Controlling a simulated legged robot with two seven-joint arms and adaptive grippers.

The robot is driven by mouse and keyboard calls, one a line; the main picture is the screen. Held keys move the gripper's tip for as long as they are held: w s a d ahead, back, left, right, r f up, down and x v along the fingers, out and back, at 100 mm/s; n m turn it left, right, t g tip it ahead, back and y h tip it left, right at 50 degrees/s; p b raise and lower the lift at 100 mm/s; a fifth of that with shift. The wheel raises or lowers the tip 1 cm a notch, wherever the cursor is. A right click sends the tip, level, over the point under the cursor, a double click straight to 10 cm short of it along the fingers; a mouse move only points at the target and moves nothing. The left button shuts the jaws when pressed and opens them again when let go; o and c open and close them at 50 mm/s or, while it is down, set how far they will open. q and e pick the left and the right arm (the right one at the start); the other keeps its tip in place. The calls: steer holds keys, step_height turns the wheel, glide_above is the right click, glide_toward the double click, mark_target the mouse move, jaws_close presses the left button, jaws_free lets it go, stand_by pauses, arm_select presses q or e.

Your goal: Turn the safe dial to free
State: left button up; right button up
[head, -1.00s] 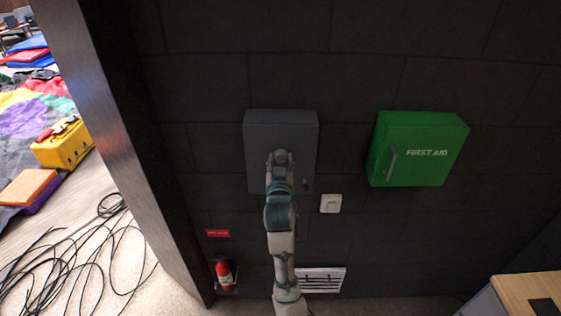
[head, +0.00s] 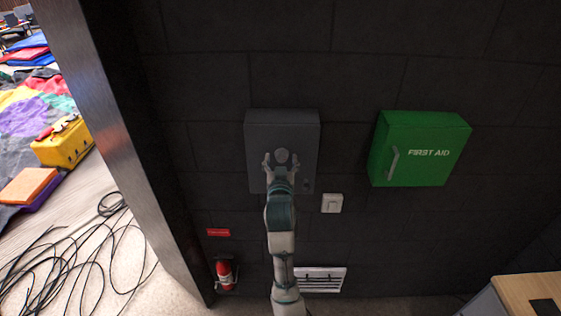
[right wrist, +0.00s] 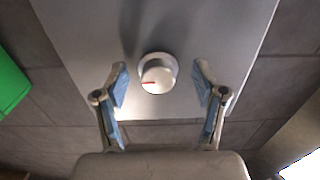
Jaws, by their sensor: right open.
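The grey safe (head: 281,128) hangs on the dark block wall in the middle of the head view. Its round dial (head: 282,156) sits on the front face. In the right wrist view the dial (right wrist: 157,75) is pale with a red mark pointing left in the picture. My right gripper (head: 281,160) is open in front of the safe. In the right wrist view its two blue-padded fingers (right wrist: 160,80) stand on either side of the dial, apart from it. Any lettering around the dial cannot be read. My left gripper is out of view.
A green first aid box (head: 425,150) hangs to the right. A white switch (head: 332,203) is below the safe's right corner. A fire extinguisher (head: 225,273) stands low at left. A desk (head: 527,293) is at lower right. A door frame edge and cables are at left.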

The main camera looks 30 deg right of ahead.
steer(key=v, duration=1.2)
steer(key=shift+w+f, duration=0.1)
